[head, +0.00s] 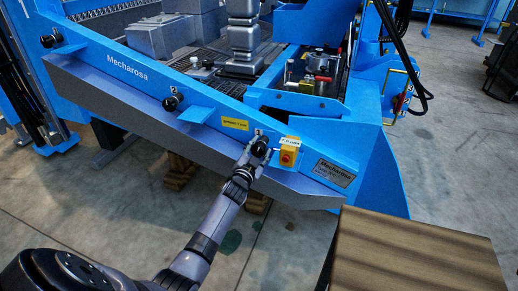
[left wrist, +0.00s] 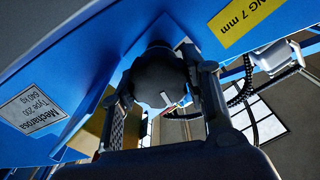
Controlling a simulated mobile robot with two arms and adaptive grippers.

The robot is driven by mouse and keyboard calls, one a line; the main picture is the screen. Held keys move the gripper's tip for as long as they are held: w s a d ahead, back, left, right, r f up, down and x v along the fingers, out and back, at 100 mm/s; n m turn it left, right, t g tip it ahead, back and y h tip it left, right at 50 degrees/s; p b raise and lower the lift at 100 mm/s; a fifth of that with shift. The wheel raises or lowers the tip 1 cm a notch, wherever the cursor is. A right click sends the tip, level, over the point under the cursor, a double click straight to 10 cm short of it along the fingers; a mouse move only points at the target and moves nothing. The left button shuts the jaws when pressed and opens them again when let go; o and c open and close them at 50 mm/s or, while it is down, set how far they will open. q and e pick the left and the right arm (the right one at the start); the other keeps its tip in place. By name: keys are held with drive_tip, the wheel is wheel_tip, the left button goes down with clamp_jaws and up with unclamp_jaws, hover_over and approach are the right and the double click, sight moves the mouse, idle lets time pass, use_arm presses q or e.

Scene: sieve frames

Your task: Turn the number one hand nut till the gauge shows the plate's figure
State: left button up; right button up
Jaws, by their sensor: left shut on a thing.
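The hand nut (head: 260,149), dark and lobed, sits on the blue beam at the right-hand station, under a small label. In the left wrist view the nut (left wrist: 158,78) fills the middle, with a short white mark on its face. My left gripper (head: 254,157) is shut on it, a finger on each side; the gripper also shows in the wrist view (left wrist: 165,92). The yellow plate (head: 235,123) is left of the nut; its end (left wrist: 246,22) reads "7 mm" in the wrist view. My right gripper is out of view.
Two similar dark knobs (head: 171,103) (head: 49,40) stand further left along the beam. A brown wooden surface (head: 420,255) is at lower right. The floor before the beam is open.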

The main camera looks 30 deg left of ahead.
use_arm(q)
drive_tip(key=shift+m, duration=0.3)
drive_tip(key=o, duration=1.2)
drive_tip(key=shift+c, duration=0.2)
drive_tip(key=shift+f, duration=0.1)
